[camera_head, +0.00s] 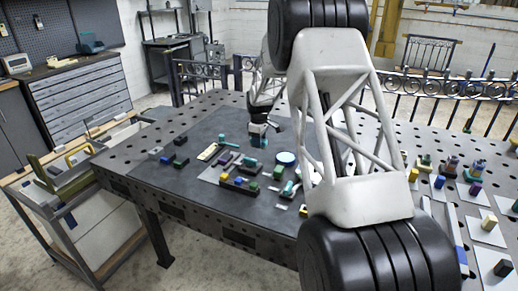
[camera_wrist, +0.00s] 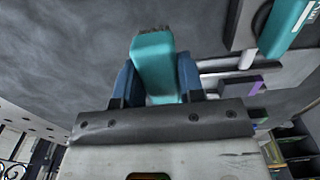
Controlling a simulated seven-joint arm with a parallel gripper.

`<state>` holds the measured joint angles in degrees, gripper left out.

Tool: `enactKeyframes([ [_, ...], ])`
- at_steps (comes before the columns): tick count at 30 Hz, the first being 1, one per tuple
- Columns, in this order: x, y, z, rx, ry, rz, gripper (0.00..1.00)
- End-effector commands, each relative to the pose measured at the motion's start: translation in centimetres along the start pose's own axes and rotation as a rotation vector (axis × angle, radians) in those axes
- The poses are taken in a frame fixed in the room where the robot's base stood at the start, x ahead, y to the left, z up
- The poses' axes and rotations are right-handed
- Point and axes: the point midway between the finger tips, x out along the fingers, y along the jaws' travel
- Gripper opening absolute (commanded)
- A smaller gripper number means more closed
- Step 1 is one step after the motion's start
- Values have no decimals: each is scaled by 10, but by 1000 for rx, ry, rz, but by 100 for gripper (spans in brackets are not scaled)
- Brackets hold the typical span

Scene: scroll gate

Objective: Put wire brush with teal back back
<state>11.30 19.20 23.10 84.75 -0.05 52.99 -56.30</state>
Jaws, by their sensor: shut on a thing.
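My gripper (camera_head: 258,127) is over the dark mat on the perforated table, toward its far side. In the wrist view my gripper (camera_wrist: 156,82) has its two blue fingers shut on the wire brush with teal back (camera_wrist: 153,62). The brush's teal body stands between the fingers, with a dark bristly end at the top. In the head view only a small teal bit shows under my gripper, so I cannot tell whether the brush touches the mat.
A teal tool with white lettering (camera_wrist: 288,28) lies at the upper right of the wrist view. The mat's left part has free room.

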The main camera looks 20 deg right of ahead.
Motion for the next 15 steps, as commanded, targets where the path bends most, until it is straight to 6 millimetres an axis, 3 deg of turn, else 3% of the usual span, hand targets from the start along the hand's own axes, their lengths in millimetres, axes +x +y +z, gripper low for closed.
enactKeyframes([
  [7, 30, 0, 0, 0, 0, -1, 10],
  [15, 38, 0, 0, 0, 1, 1, 10],
])
